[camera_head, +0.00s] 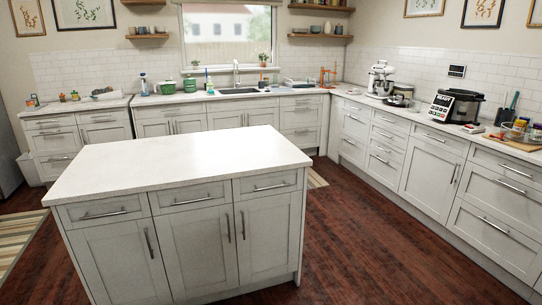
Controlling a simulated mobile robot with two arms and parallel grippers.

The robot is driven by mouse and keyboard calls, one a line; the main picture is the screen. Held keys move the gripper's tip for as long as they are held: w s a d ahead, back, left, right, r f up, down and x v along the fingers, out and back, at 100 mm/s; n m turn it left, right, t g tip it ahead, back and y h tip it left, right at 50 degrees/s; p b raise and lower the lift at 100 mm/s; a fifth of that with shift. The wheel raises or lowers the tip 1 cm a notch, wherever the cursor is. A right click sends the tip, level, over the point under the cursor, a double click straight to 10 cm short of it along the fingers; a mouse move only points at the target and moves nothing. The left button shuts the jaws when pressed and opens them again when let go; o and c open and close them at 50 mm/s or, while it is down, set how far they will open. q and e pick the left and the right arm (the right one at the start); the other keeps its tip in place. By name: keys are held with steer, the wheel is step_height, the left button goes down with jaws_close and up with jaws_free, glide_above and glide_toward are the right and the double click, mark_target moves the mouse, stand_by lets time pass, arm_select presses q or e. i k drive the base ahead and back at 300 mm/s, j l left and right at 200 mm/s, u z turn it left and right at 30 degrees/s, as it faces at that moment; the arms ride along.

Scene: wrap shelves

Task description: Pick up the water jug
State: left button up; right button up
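I cannot make out a water jug for certain. A small bluish upright item (144,85) stands on the back counter at the left, too small to identify. Neither of my grippers is in the head view.
A kitchen island (180,158) with a bare white top stands in front. The back counter holds a sink (240,91) and green pots (190,85). The right counter holds a stand mixer (380,78) and a black cooker (455,105). Wooden floor (375,225) is clear right of the island.

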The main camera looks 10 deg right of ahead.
mark_target(416, 100)
steer(key=i+z, duration=0.25)
steer(key=i, duration=0.2)
steer(key=i+z, duration=0.25)
steer(key=i, duration=0.2)
steer(key=i+j+z, duration=0.25)
steer(key=i, duration=0.2)
steer(key=i+j+z, duration=0.25)
steer(key=i, duration=0.2)
steer(key=i+l+z, duration=0.2)
steer(key=i+z, duration=0.2)
steer(key=i+l+z, duration=0.1)
steer(key=i+z, duration=0.35)
steer(key=i+j+z, duration=0.1)
steer(key=i+z, duration=0.3)
